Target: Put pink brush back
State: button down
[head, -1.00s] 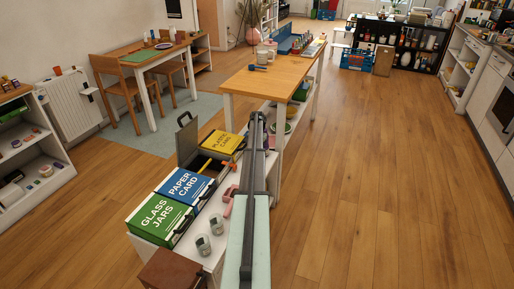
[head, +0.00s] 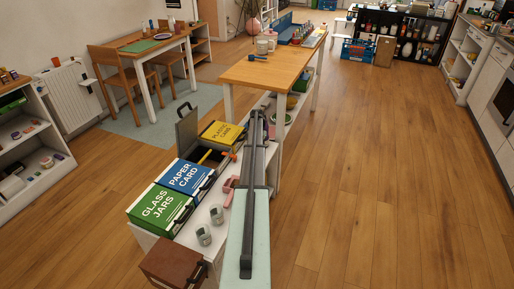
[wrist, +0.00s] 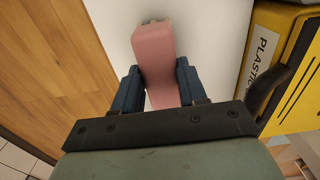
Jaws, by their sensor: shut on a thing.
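In the wrist view the pink brush (wrist: 161,62) is between the two blue finger pads of my gripper (wrist: 161,88), which is shut on it. A white surface lies behind it. In the head view my long pale arm hides most of my gripper (head: 257,118). A small pinkish patch (head: 272,131) shows just right of it, too small to identify. Another pink object (head: 229,188) lies on the white bench left of my arm; I cannot tell what it is.
A yellow plastic and cans box (head: 222,133) stands close by; it also shows at the right in the wrist view (wrist: 272,62). Blue (head: 187,176) and green (head: 160,207) boxes, two glass jars and a brown box share the bench. A wooden table (head: 275,70) stands beyond. Floor at right is clear.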

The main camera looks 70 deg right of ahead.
jog(key=shift+f, duration=0.4)
dwell(0.3)
jog(key=c, duration=0.9)
grip_release()
jog(key=shift+c, duration=0.2)
jog(key=o, duration=0.6)
jog(key=shift+c, duration=0.2)
jog(key=shift+r, duration=0.1)
jog(key=shift+r, duration=3.9)
